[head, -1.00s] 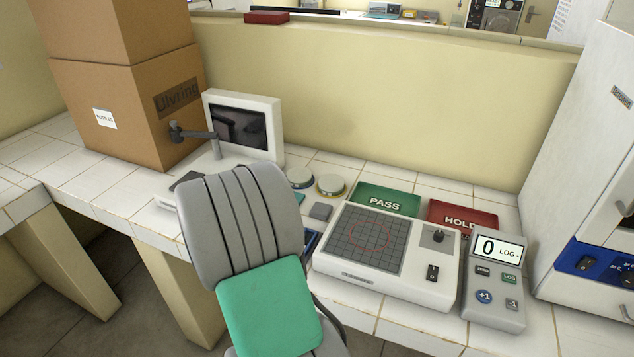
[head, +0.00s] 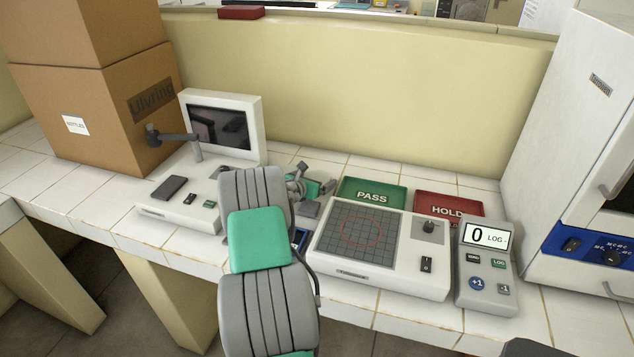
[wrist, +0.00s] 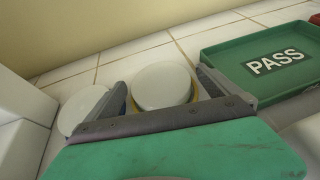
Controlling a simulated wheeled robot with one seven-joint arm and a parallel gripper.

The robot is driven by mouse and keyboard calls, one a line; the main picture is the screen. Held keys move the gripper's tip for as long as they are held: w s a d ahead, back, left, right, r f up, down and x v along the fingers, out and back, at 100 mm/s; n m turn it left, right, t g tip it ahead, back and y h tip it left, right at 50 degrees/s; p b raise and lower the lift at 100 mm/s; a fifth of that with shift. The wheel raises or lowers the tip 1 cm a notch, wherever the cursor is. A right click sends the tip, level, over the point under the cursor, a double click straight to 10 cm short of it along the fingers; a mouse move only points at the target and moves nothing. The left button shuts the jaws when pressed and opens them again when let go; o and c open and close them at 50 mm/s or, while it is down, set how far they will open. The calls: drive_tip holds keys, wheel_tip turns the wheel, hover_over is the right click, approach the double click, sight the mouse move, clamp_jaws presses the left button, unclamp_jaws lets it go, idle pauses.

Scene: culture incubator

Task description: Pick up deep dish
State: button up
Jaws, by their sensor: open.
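Two round white-lidded dishes show in the wrist view. One with a yellow rim (wrist: 160,86) lies between the fingers of my gripper (wrist: 161,92). The other dish (wrist: 82,110) lies to its left, outside the left finger, partly covered by it. I cannot tell for sure which of them is the deep dish. My gripper is open, with a finger on either side of the yellow-rimmed dish; contact cannot be made out. In the head view my gripper (head: 312,187) is over the bench, and my arm and gripper hide the dishes.
A green PASS tray (head: 371,195) and a red HOLD tray (head: 449,205) lie right of the gripper. A gridded counter device (head: 395,270) and a LOG keypad (head: 487,268) stand in front. A monitor unit (head: 222,125) and cardboard boxes (head: 95,115) stand left.

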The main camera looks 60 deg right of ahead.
drive_tip(key=c, duration=1.4)
drive_tip(key=shift+c, duration=0.3)
drive_tip(key=shift+r, duration=0.15)
